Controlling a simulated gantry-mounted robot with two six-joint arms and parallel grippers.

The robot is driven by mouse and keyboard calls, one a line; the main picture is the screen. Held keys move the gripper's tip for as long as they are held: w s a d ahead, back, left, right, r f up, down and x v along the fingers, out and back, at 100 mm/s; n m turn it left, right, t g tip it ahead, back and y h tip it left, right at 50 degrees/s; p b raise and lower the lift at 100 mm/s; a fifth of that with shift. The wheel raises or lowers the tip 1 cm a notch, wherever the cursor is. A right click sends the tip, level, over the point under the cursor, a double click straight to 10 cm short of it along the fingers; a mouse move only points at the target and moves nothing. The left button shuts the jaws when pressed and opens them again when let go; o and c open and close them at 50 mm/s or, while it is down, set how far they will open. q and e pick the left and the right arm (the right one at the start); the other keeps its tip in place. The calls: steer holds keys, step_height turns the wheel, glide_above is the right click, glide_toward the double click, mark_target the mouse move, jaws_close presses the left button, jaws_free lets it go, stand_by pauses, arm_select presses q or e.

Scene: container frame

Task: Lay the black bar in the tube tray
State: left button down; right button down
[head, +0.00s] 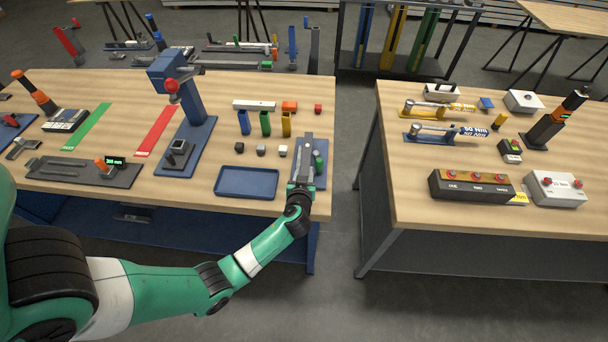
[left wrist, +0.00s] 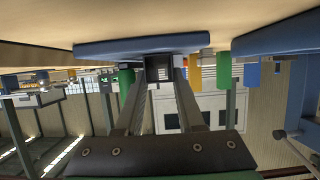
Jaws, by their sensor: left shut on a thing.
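My left gripper (head: 306,142) reaches over the right end of the left bench, above a blue plate (head: 322,178) with a green cylinder (head: 319,160). I take this plate for the tube tray. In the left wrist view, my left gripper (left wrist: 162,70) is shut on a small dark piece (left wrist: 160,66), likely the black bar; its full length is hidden. The blue plate (left wrist: 110,48) lies just beyond the fingertips there, with the green cylinder (left wrist: 125,85) beside the fingers. I cannot tell whether the piece touches the plate. My right gripper is not in view.
An empty blue tray (head: 247,182) lies left of my gripper. A gap separates this bench from the right bench (head: 450,215).

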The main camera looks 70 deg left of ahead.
arm_select(q)
steer(key=c, duration=0.5)
jaws_free()
steer(key=shift+s+d+f, duration=0.1)
steer(key=shift+s, duration=0.05)
steer(key=shift+f, duration=0.25)
steer(key=p+v, duration=0.1)
steer(key=v, duration=0.1)
steer(key=r+p+v, duration=0.1)
steer(key=p+v, duration=0.1)
steer(key=v, duration=0.1)
steer(key=shift+d, duration=0.1)
steer(key=p+v, duration=0.5)
steer(key=p, duration=0.5)
steer(key=shift+d+r+p, duration=0.1)
steer(key=shift+d+p, duration=0.2)
steer(key=shift+s+d+p, duration=0.1)
steer(key=shift+d+p, duration=0.1)
steer(key=shift+p, duration=0.15)
steer(key=shift+s+d+f, duration=0.15)
steer(key=shift+f, duration=0.05)
